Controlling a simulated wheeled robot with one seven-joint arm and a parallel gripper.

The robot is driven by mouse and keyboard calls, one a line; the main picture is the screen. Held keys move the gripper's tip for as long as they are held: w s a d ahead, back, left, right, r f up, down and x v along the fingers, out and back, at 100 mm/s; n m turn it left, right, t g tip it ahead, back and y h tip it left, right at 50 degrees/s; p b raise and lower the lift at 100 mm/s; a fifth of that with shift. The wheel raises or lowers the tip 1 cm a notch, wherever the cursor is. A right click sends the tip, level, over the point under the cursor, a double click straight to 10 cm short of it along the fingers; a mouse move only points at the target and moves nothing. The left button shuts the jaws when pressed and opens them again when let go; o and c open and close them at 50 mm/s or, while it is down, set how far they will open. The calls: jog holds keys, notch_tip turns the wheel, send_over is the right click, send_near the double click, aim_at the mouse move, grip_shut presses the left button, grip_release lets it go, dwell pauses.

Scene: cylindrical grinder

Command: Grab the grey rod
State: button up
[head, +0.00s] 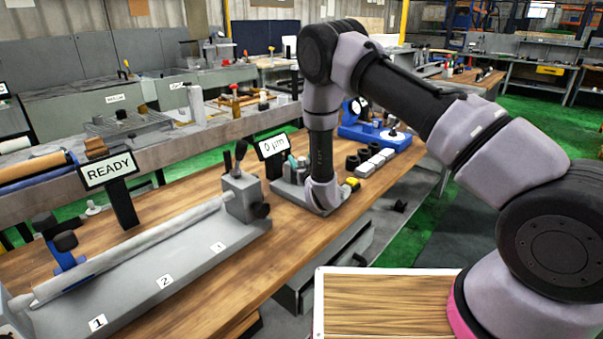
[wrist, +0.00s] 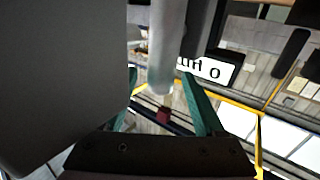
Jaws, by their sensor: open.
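A long grey rod (head: 135,249) lies along the grey fixture marked 1, 2 and 3 (head: 190,262) at the left of the head view. My gripper (head: 297,162) is beyond the fixture's right end, apart from this rod, beside the "0 µm" sign. In the wrist view the teal fingers of my gripper (wrist: 160,74) are spread. A pale grey cylinder (wrist: 167,40) shows between and beyond the fingertips; I cannot tell if it is the same rod or if it touches them. A large dark grey surface (wrist: 60,70) hides the left of that view.
A "READY" sign (head: 109,170) stands behind the fixture. The "0 µm" sign (head: 273,146) is close to my gripper. Black and white blocks (head: 368,163) and a blue device (head: 375,135) stand to the right. Bare wooden bench (head: 245,265) lies in front of the fixture's right end.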

grip_shut()
jog(key=shift+r, duration=0.1)
dwell(1.3)
